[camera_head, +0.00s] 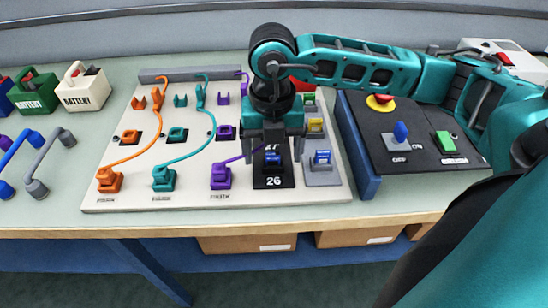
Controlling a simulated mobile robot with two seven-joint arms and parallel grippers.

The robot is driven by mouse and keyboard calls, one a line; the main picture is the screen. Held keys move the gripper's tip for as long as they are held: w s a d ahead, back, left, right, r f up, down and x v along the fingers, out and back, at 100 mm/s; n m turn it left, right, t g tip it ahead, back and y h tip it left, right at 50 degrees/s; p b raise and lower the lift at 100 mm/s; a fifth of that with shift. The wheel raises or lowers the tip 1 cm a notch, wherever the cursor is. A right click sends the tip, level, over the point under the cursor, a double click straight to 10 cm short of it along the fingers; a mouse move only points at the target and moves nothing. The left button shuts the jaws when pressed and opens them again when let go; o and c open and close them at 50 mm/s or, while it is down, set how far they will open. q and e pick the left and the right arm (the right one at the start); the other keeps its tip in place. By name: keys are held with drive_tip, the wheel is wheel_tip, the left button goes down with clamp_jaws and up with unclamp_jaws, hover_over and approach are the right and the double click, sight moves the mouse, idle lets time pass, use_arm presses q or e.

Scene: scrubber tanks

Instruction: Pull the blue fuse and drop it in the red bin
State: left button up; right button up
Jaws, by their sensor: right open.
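A blue fuse (322,158) sits upright in a grey holder at the front right of the pale board. Another small blue part (271,160) sits on a black block marked 26, just left of it. My right gripper (274,156) is open, pointing down over the black block, its fingers on either side of that blue part; contact cannot be told. It is left of the blue fuse and apart from it. A red piece (301,84) shows partly behind the gripper; what it is cannot be told. I see no clear red bin. My left gripper is out of view.
Orange (158,98), teal (201,93) and purple plugs with cables stand on the board. A yellow part (315,124) is behind the blue fuse. A dark control box (379,165) stands to the right. Battery blocks (83,86) and loose connectors lie left.

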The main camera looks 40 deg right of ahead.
sight(273, 154)
wheel_tip(273, 154, up, 11)
drive_tip(key=shift+r+p, duration=0.15)
drive_tip(key=shift+p, duration=0.25)
drive_tip(key=shift+s, duration=0.1)
idle(0.3)
